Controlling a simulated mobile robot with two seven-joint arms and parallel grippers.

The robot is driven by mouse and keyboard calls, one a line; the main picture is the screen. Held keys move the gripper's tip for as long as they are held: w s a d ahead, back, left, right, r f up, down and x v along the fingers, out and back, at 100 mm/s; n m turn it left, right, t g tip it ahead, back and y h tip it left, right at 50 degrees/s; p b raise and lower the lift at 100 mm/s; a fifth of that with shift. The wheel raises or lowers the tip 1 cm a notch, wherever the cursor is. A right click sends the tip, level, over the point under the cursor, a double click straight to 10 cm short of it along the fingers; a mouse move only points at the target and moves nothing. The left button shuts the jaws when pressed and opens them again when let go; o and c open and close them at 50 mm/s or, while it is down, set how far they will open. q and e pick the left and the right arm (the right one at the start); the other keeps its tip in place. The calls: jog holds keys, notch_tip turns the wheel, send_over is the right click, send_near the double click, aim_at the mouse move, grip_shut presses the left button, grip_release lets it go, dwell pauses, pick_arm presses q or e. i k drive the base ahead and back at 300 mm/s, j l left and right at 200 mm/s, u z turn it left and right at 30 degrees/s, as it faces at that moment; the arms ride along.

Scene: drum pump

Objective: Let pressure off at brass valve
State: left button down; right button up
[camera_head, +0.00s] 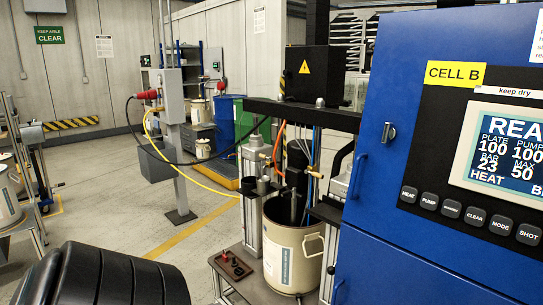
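The drum pump stands in the middle of the head view, with a cream drum (288,262) under a dark crossbeam (300,114). Another small brass-coloured part (265,157) sits at the left, near the orange hose (278,150). I cannot tell which is the brass valve or how its handle is set. The panel screen (510,150) shows BAR 23 and MAX 50. Neither of my grippers shows.
A blue cabinet (385,235) labelled CELL B fills the right side, close to the pump. A grey post (175,150) carries a black cable and yellow hose. Floor is clear at centre left.

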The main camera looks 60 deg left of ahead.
aim_at(266, 157)
jog(key=u, duration=1.25)
jog(key=i+j+u, duration=0.2)
jog(key=u, duration=0.15)
jog(key=i+j+u, duration=0.1)
jog(key=u, duration=0.2)
jog(key=i, duration=0.1)
